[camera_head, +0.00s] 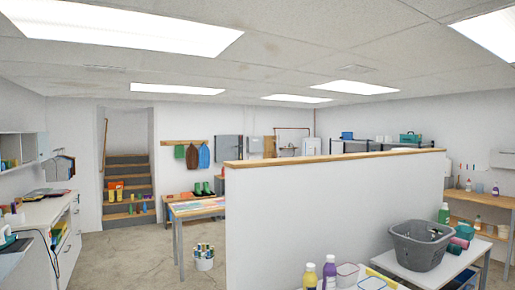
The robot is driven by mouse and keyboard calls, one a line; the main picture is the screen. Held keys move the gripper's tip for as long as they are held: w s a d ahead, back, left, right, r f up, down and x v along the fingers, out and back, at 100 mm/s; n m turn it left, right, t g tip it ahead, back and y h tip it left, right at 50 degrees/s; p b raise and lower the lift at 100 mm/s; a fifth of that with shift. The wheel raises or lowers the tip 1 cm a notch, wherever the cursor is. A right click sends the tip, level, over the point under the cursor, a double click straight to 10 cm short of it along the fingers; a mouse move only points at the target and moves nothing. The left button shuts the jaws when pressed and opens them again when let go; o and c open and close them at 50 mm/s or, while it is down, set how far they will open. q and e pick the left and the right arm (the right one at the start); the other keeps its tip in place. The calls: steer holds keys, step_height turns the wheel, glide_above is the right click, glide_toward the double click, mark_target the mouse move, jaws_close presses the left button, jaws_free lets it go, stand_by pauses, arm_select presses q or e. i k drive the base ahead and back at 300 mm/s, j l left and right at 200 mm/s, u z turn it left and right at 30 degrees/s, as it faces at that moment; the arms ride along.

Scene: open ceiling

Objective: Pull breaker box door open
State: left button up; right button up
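A grey panel-like box (228,149) hangs on the far white wall, right of the hanging coats. A smaller, lighter grey box (254,145) is mounted just to its right. Either could be the breaker box; they are too small to tell, and I cannot make out whether a door on them is open or shut. The lower right of this wall area is hidden behind the half wall. Neither of my grippers is in view.
A white half wall (330,215) with a wooden cap stands ahead on the right. A table (196,208), a bucket (204,257) and steps (128,185) lie beyond. A white counter (45,212) runs along the left. Bare floor (130,257) is clear left of centre.

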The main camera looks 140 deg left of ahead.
mark_target(256, 144)
steer(key=u, duration=4.6)
steer(key=i+j+u, duration=0.35)
steer(key=i, duration=0.15)
steer(key=i+j+u, duration=0.1)
steer(key=i+u, duration=0.25)
steer(key=i, duration=0.2)
steer(key=i+u, duration=0.3)
steer(key=i, duration=1.25)
steer(key=i+j+z, duration=0.1)
steer(key=i, duration=0.9)
steer(key=i+j+z, duration=0.15)
steer(key=i, duration=1.75)
steer(key=i+u, duration=0.1)
steer(key=i, duration=3.8)
steer(key=u, duration=0.05)
